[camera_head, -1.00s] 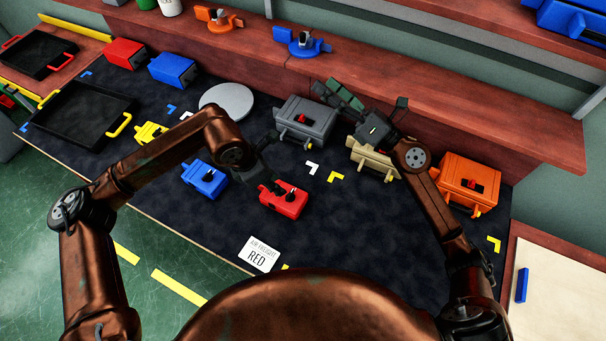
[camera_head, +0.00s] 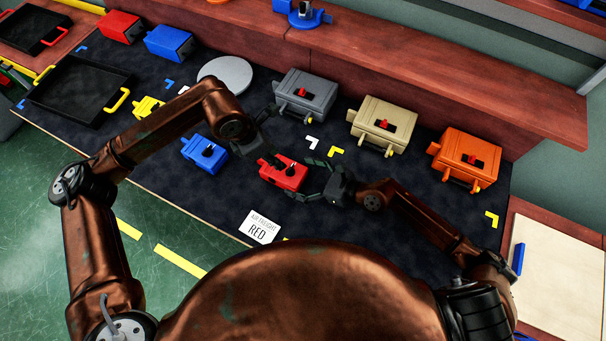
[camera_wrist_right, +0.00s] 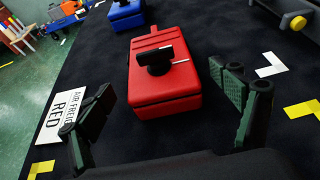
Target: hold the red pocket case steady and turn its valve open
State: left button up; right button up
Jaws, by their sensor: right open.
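The red pocket case (camera_head: 284,177) lies on the dark mat in the middle of the head view. In the right wrist view its red body (camera_wrist_right: 165,98) carries a black valve knob (camera_wrist_right: 158,58) on top. My right gripper (camera_head: 308,178) is open beside the case's right end. In the wrist view its two fingers stand apart, one on each side of the near end, with gaps to the case. My left gripper (camera_head: 268,153) is at the case's far left corner. Its fingers are small and dark; I cannot tell whether they touch the case.
A blue case (camera_head: 203,153) lies left of the red one. Grey (camera_head: 306,93), beige (camera_head: 383,125) and orange (camera_head: 465,158) cases stand along the back. A white card reading RED (camera_head: 260,227) lies in front.

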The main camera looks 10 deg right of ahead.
aim_at(283, 171)
jog(key=x, duration=0.7)
jog(key=shift+a+r, duration=0.1)
jog(key=shift+c, duration=0.7)
jog(key=c, duration=1.5)
